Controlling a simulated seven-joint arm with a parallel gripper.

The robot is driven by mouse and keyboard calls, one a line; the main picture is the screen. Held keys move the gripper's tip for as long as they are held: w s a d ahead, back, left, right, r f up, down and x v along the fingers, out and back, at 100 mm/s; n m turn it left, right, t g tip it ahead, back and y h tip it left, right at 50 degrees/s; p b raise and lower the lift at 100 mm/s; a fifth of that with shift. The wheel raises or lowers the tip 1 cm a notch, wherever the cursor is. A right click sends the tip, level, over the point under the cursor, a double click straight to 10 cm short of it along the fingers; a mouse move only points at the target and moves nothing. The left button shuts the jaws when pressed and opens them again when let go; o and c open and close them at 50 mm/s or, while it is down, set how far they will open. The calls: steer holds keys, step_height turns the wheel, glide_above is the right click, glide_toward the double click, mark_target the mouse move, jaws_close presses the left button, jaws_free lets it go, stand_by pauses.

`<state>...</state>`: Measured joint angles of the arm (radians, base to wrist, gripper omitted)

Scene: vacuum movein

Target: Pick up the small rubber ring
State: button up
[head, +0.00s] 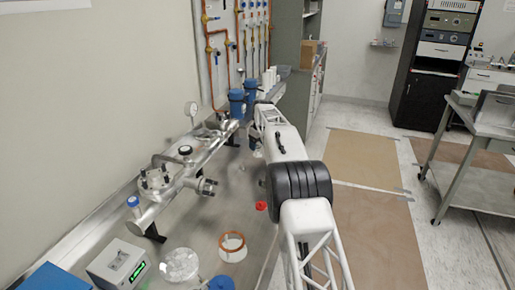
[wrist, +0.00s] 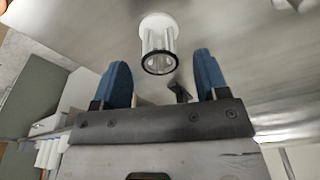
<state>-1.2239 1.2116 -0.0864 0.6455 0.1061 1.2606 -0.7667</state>
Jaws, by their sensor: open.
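A thin black ring (wrist: 158,63), which looks like the small rubber ring, shows in the wrist view around the near end of a clear cylinder (wrist: 158,42) with a white base. I cannot tell whether it is loose or part of the cylinder. My gripper (wrist: 161,60) is open and empty, with a blue finger on each side of the picture. The ring appears between the fingertips in the picture, beyond them and apart from both. In the head view my arm hides most of the gripper, and I cannot make out the black ring there.
A metal vacuum manifold (head: 185,178) runs along the bench left of my arm. A glass dish with a copper-coloured rim (head: 233,243), a red cap (head: 261,206), a clear glass vessel (head: 180,265) and a box with a green display (head: 118,262) stand nearer. Bare bench (head: 228,190) lies between.

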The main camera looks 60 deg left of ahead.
steer(key=shift+f, duration=0.15)
stand_by(0.3)
steer(key=c, duration=0.9)
